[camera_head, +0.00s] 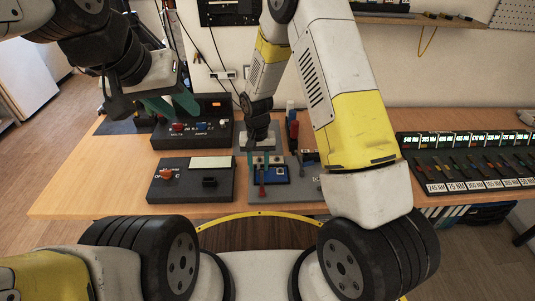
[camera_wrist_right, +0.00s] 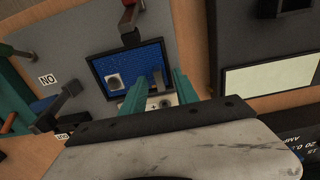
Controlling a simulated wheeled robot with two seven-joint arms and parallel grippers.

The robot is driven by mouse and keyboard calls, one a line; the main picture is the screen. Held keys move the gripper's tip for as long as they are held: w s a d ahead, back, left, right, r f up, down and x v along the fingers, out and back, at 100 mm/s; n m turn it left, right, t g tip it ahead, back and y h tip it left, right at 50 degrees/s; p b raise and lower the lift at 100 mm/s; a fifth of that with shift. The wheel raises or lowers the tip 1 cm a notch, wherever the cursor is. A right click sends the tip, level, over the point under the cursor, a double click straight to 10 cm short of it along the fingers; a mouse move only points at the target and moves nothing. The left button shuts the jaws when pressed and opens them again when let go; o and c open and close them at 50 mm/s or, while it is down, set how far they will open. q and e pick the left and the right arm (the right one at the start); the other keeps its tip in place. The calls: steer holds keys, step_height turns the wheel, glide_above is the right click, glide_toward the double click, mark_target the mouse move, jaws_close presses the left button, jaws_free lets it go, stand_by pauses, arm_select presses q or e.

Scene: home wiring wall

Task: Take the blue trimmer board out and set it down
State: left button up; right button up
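The blue trimmer board (camera_head: 275,176) lies in a dark frame on a grey fixture plate (camera_head: 308,188) in the middle of the table. In the right wrist view the blue board (camera_wrist_right: 118,62) carries a round-topped grey part and a darker grey part. My right gripper (camera_head: 266,160) is above the board, its teal fingers (camera_wrist_right: 158,75) apart on either side of the darker part. I cannot tell whether the fingertips touch the board. A red-tipped lever (camera_wrist_right: 130,28) stands at the frame's edge. My left gripper (camera_head: 171,106) is open and empty over the back left.
A dark box with a red knob (camera_head: 166,174) stands left of the fixture. Another control box (camera_head: 215,132) stands behind it, close under my left gripper. A rack of labelled parts (camera_head: 465,165) stands at the right. Bare table (camera_head: 95,185) shows at the left.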

steer(key=shift+f, duration=0.1)
steer(key=shift+c, duration=0.3)
jaws_close()
